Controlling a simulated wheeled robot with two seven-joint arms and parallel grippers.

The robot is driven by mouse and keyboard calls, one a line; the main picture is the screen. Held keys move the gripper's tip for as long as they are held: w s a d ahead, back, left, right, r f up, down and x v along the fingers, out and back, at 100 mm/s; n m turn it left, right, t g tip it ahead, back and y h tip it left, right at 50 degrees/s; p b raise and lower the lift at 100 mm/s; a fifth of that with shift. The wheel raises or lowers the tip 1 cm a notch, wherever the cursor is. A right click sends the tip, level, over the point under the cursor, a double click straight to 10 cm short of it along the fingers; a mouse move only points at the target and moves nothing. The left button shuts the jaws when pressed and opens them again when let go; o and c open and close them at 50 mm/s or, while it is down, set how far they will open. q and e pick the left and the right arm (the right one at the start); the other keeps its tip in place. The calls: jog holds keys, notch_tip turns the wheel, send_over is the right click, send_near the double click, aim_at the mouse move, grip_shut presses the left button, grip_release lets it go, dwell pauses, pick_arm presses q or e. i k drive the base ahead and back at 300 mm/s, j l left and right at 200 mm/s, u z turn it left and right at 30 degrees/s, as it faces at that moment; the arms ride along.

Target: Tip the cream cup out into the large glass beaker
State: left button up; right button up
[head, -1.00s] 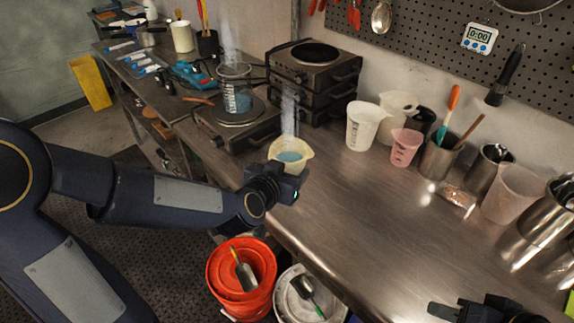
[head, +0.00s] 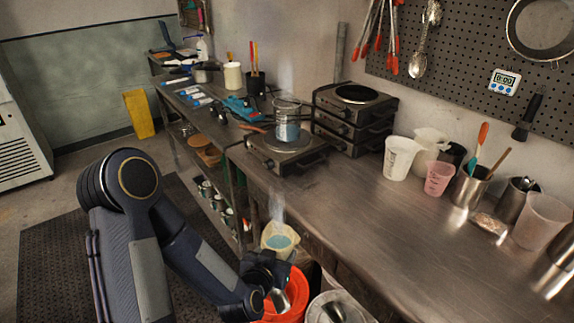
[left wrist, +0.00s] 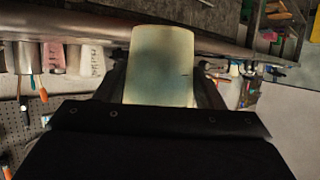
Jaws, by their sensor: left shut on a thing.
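The cream cup (head: 272,232) holds blue liquid, and pale steam rises above it. It is nearly upright, off the front edge of the steel bench and behind the orange bucket's rim in the head view. My left gripper (head: 264,254) is shut on it. In the left wrist view the cup's pale wall (left wrist: 160,65) stands between my fingers (left wrist: 162,88). The large glass beaker (head: 287,122) stands on a hot plate, back and to the right of the cup, with blue liquid in it. My right gripper is out of view.
The hot plate (head: 262,146) sits by the bench's left end, next to stacked hot plates (head: 345,118). White cups (head: 398,158), a pink cup (head: 438,180) and metal pots stand along the wall. An orange bucket (head: 296,300) is below. The bench's middle (head: 370,215) is clear.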

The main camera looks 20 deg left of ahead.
aim_at(287, 120)
jog(key=i+j, duration=0.1)
jog(key=j, duration=0.35)
jog(key=i+j, duration=0.1)
jog(key=j, duration=0.3)
jog(key=i+j, duration=0.1)
jog(key=j, duration=0.35)
jog(key=i+j, duration=0.1)
jog(key=j, duration=0.35)
jog(key=i+j, duration=0.1)
jog(key=j, duration=0.35)
jog(key=i+j, duration=0.15)
jog(key=j, duration=0.25)
jog(key=i+j, duration=0.1)
jog(key=j, duration=0.35)
jog(key=i+j, duration=0.1)
jog(key=j, duration=0.35)
jog(key=i+j+z, duration=0.1)
jog(key=j, duration=0.45)
jog(key=i+j+z, duration=0.1)
jog(key=j, duration=0.45)
jog(key=i+j+z, duration=0.1)
jog(key=j, duration=0.5)
jog(key=z, duration=1.95)
